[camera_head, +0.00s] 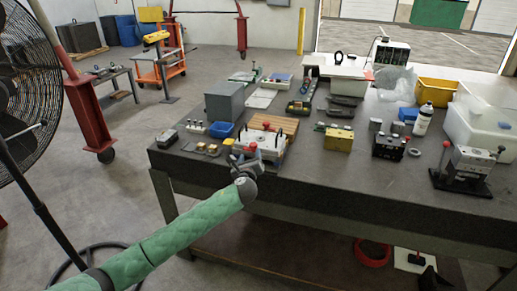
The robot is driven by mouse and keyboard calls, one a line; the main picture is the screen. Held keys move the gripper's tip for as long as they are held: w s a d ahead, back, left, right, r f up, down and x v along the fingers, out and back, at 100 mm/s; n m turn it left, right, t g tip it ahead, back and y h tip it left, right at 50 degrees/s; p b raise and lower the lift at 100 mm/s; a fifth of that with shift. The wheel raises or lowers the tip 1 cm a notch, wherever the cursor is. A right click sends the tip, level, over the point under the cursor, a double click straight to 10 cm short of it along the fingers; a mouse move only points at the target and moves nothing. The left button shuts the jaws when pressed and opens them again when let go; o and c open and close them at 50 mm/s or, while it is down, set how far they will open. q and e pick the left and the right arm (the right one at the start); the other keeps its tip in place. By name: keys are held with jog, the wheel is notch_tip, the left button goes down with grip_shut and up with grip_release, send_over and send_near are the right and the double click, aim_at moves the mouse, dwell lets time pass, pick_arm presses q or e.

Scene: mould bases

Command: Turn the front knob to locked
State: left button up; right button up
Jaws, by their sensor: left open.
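A pale metal mould base (272,143) sits on the near edge of the dark workbench, on a wooden board. My left arm reaches in from the lower left. My left gripper (240,158) is open at the front left of the mould base, just below the front knob. Whether its fingers touch the knob is too small to tell. The knob's marking cannot be read. My right gripper is not in view.
A blue bin (221,130) and a grey box (224,101) stand behind and left of the mould base. A yellow block (338,140), a black block (388,147) and a clamp fixture (469,168) stand to the right.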

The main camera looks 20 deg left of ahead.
aim_at(253, 147)
pick_arm(q)
jog(key=m, duration=0.4)
jog(key=shift+w+m+t+h, duration=0.3)
jog(key=shift+h, duration=0.1)
jog(key=shift+d+r+m, duration=0.15)
jog(key=shift+m, duration=0.35)
jog(key=shift+w+d+r, duration=0.1)
jog(key=shift+w+r, duration=0.05)
jog(key=shift+w, duration=0.05)
jog(key=w+p, duration=0.1)
jog(key=w, duration=0.1)
jog(key=w+a+p, duration=0.1)
jog(key=w, duration=0.2)
jog(key=shift+w+a, duration=0.1)
jog(key=shift+w, duration=0.15)
jog(key=shift+w+a+f+p, duration=0.1)
jog(key=shift+w+f+p, duration=0.1)
jog(key=shift+w, duration=0.25)
jog(key=shift+w+a+f+p, duration=0.1)
jog(key=shift+w+p, duration=0.1)
jog(key=shift+w, duration=0.2)
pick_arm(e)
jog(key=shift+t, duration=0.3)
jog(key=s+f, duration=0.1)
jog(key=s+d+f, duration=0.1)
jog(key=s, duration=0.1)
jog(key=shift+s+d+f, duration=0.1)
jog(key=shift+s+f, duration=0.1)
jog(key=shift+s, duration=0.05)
